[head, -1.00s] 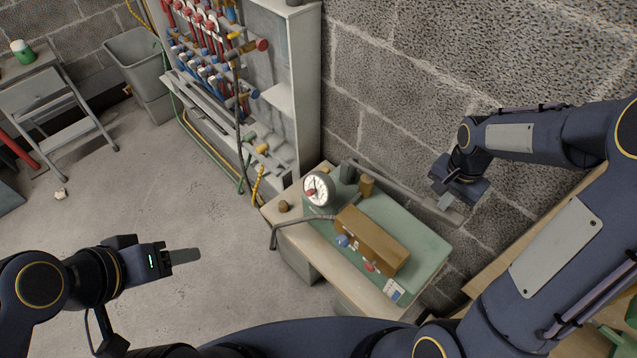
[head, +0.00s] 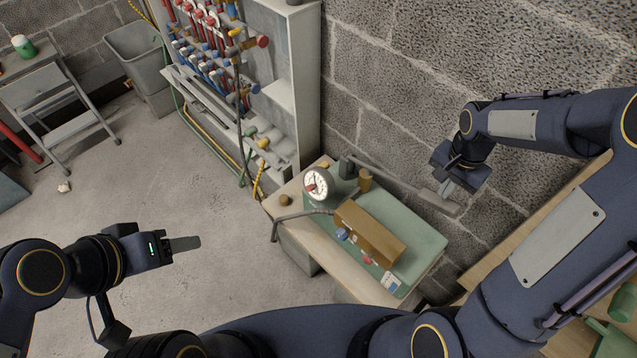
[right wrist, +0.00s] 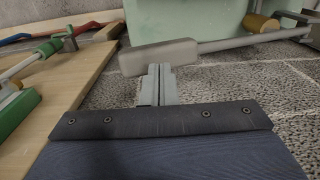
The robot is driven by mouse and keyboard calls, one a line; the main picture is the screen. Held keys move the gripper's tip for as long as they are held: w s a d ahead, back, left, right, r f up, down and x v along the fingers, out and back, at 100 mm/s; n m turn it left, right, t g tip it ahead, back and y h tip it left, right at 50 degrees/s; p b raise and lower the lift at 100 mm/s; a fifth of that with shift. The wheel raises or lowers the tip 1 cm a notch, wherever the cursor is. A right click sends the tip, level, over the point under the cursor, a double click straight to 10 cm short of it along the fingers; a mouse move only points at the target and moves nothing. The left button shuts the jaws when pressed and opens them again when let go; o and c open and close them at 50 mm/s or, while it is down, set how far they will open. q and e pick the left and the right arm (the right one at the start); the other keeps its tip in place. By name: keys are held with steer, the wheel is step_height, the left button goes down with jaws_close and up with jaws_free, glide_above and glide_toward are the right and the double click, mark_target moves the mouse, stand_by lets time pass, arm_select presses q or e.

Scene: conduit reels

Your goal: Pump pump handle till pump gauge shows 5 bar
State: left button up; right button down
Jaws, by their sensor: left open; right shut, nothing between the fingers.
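The pump is a green base (head: 425,240) on a bench, with a round white pump gauge (head: 317,184) at its far left corner. The dial faces me, but its reading is too small to tell. The grey pump handle (head: 400,184) slants along the wall side and ends in a thick grip. In the right wrist view the grip (right wrist: 155,57) lies across the fingertips. My right gripper (head: 447,189) is shut and empty, its tips at the grip; contact is unclear. My left gripper (head: 187,243) is open and empty over the floor, away from the pump.
A brown block (head: 370,232) and a dark hose (head: 300,215) are on the pump bench. The block wall (head: 440,80) is close behind the handle. A manifold cabinet (head: 305,85) stands at the back. Another wooden bench (head: 535,225) is at right.

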mark_target(440, 199)
steer(key=shift+f, duration=0.15)
steer(key=shift+f+b, duration=3)
steer(key=shift+f, duration=0.75)
step_height(440, 199, up, 8)
steer(key=p, duration=0.6)
steer(key=shift+p, duration=0.4)
steer(key=shift+f, duration=0.1)
